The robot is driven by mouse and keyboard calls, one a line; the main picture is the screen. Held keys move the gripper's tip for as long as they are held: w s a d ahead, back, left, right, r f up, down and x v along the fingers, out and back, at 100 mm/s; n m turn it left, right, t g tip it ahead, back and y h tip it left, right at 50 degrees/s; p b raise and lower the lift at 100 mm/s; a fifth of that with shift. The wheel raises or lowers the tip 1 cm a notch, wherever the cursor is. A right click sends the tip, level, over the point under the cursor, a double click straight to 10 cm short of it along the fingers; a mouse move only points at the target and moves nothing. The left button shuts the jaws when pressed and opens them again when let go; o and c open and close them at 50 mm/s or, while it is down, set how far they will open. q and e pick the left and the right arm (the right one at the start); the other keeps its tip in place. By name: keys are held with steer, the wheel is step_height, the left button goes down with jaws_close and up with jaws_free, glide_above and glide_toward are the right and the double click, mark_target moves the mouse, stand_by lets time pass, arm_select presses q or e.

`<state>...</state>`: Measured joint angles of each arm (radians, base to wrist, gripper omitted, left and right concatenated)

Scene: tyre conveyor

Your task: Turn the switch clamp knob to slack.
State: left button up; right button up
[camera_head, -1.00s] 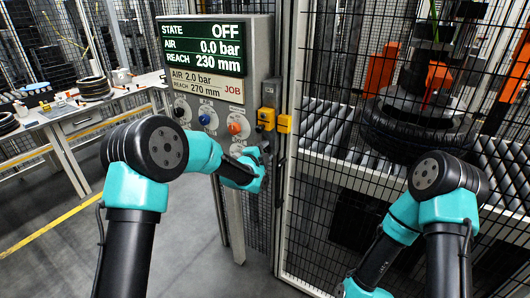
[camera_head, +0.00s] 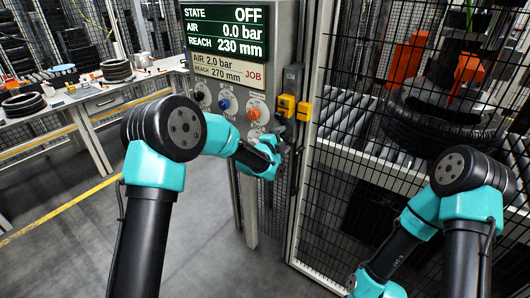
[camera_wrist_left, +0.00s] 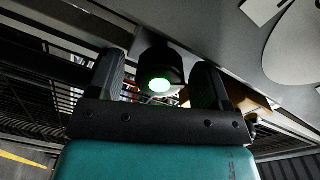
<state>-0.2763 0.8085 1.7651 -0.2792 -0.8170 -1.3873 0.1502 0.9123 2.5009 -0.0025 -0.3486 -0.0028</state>
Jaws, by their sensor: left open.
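The control panel (camera_head: 285,60) carries a dark knob (camera_head: 200,97), a blue knob (camera_head: 224,104) and an orange knob (camera_head: 253,113) on white dials. I cannot read which one is the clamp knob. My left gripper (camera_head: 277,150) is at the panel's lower right, below the orange knob, and hides the panel part behind it. In the left wrist view my open left gripper (camera_wrist_left: 158,88) has a black round part with a glowing green end (camera_wrist_left: 160,84) between its fingers. I cannot tell whether they touch it. My right gripper is out of view.
The display (camera_head: 226,38) reads state OFF, air 0.0 bar, reach 230 mm. The job plate (camera_head: 230,68) reads 2.0 bar, 270 mm. Yellow latch blocks (camera_head: 287,105) sit right of the panel. Wire fencing encloses a tyre (camera_head: 440,120) on rollers. A workbench (camera_head: 100,97) stands at left.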

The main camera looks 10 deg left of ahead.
arm_select(q)
steer(key=v, duration=1.6)
steer(key=shift+s, duration=0.3)
steer(key=shift+a, duration=0.1)
